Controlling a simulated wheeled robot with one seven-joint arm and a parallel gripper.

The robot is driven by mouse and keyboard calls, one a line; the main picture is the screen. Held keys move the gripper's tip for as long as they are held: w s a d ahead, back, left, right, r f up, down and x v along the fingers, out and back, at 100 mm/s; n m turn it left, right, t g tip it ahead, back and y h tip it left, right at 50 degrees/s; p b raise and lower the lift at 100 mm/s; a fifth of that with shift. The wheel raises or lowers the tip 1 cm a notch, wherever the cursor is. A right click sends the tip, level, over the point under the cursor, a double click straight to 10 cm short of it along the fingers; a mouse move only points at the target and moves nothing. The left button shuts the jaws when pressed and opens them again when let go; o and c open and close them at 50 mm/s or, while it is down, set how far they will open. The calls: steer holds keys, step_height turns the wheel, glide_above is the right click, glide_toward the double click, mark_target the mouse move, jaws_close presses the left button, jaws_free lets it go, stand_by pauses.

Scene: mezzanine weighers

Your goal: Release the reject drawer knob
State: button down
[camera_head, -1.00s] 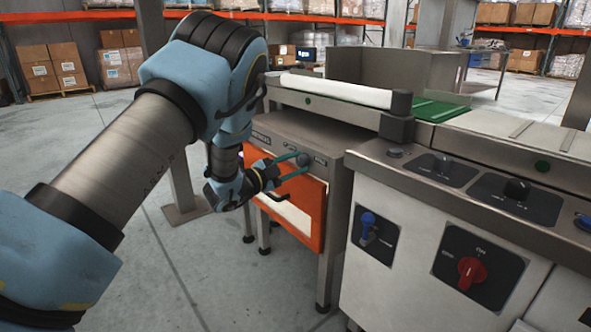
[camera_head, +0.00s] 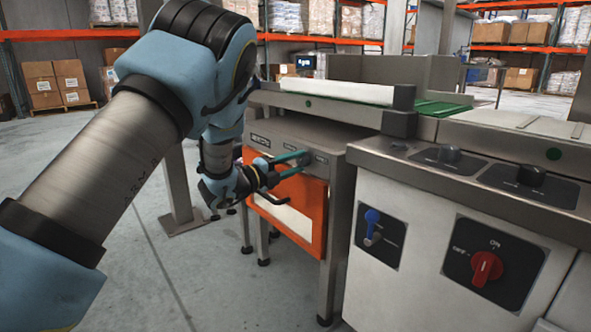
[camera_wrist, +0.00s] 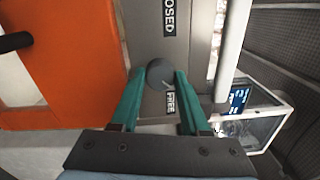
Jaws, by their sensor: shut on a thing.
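The reject drawer knob (camera_wrist: 160,73) is a round grey knob on the grey panel above the orange drawer front (camera_head: 285,212). In the wrist view, my gripper (camera_wrist: 161,78) has its two teal fingers on either side of the knob, closed on it. In the head view, my gripper (camera_head: 300,162) reaches the panel from the left, and its fingers largely hide the knob. The wrist view shows a label reading "FREE" (camera_wrist: 171,103) beside the knob and another ending in "OSED" (camera_wrist: 170,17). The drawer front looks flush with its cabinet.
A black drawer handle (camera_wrist: 14,42) sits close to my gripper. A white weigher cabinet (camera_head: 390,290) with a red rotary switch (camera_head: 487,268) and a blue lever (camera_head: 372,222) stands at right. A conveyor runs above. The floor at front left is clear.

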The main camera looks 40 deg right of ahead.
steer(key=shift+f+m, duration=0.1)
steer(key=shift+m, duration=0.2)
stand_by(0.4)
steer(key=shift+c, duration=1.9)
jaws_free()
steer(key=shift+a, duration=0.15)
steer(key=a+p, duration=0.1)
steer(key=a, duration=0.9)
steer(key=shift+w+a+f, duration=0.2)
steer(key=shift+w+a, duration=0.1)
steer(key=shift+w, duration=0.05)
steer(key=shift+w, duration=0.1)
